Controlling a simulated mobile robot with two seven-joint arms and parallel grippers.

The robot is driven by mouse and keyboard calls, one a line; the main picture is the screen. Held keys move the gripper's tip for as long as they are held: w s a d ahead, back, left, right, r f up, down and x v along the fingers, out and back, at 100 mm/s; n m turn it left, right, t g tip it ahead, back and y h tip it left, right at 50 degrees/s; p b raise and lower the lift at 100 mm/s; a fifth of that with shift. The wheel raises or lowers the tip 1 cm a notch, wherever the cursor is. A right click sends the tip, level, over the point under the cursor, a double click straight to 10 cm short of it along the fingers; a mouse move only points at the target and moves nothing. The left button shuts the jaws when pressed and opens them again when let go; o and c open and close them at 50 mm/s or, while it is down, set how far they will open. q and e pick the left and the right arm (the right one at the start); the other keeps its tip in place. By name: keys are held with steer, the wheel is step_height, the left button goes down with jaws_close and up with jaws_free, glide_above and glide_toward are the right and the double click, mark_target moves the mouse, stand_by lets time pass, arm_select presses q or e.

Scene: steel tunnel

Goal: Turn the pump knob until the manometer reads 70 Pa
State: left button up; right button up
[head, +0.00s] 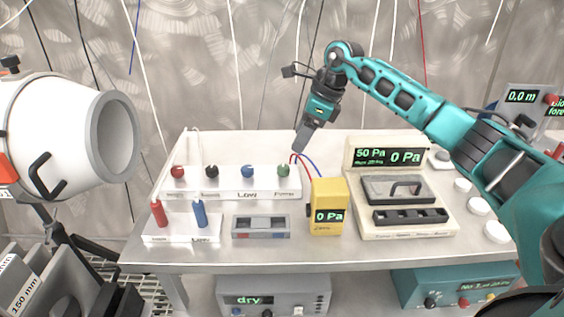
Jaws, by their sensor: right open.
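A yellow handheld meter (327,194) stands on the table and shows 0 Pa, with a red and a blue tube at its top. Behind it to the right, a cream unit (360,152) has a display showing 50 Pa and 0 Pa, with a dark handled block on it. I cannot tell for sure which knob is the pump knob. A row of red, black, blue and green knobs (283,170) sits on a white stand. My right gripper (301,148) is open and empty, pointing down above the table behind the meter, near the green knob. My left gripper is out of view.
The steel table (270,257) has a free front strip. Red and blue cylinders (199,213) stand at its left, white discs (478,206) at its right. A grey box (274,297) reading "dry" and a teal box (455,288) sit below. A large white lamp-like drum (75,130) stands left.

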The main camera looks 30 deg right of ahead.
mark_target(283, 167)
steer(key=x, duration=0.9)
steer(key=shift+w+a+f, duration=0.1)
steer(key=shift+a+f, duration=0.05)
steer(key=shift+f, duration=0.2)
steer(key=shift+c, duration=0.2)
steer(key=c, duration=1)
steer(key=shift+r, duration=0.1)
